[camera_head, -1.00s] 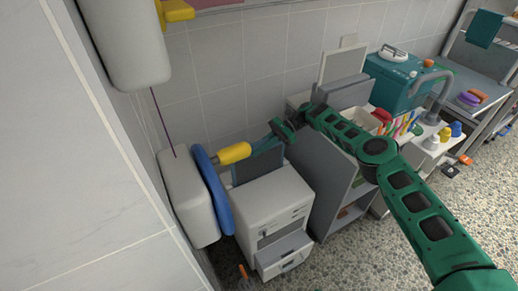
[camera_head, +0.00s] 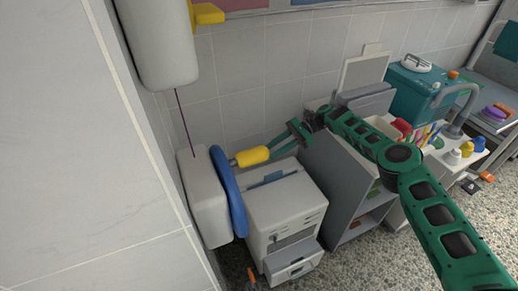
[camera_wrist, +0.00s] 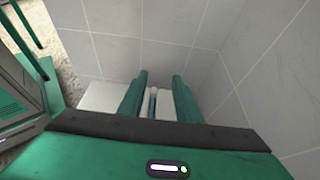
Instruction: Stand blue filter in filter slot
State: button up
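The blue filter (camera_head: 273,177) shows as a thin blue strip in the slot on top of the white machine (camera_head: 285,205). Most of its body is hidden inside the machine. In the wrist view a narrow blue upright strip, the filter's top (camera_wrist: 152,105), lies between my fingers, with gaps on both sides. My gripper (camera_head: 284,150) is just above and behind the machine's top, apart from the filter. In the wrist view my gripper (camera_wrist: 160,80) is open and holds nothing.
A grey shelf cabinet (camera_head: 340,185) stands right of the machine. The machine's front drawer (camera_head: 293,262) sticks out.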

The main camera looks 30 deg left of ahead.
jog(key=s+a+r, duration=0.5)
jog(key=s+r, duration=0.4)
jog(key=s, duration=0.1)
jog(key=shift+s, duration=0.25)
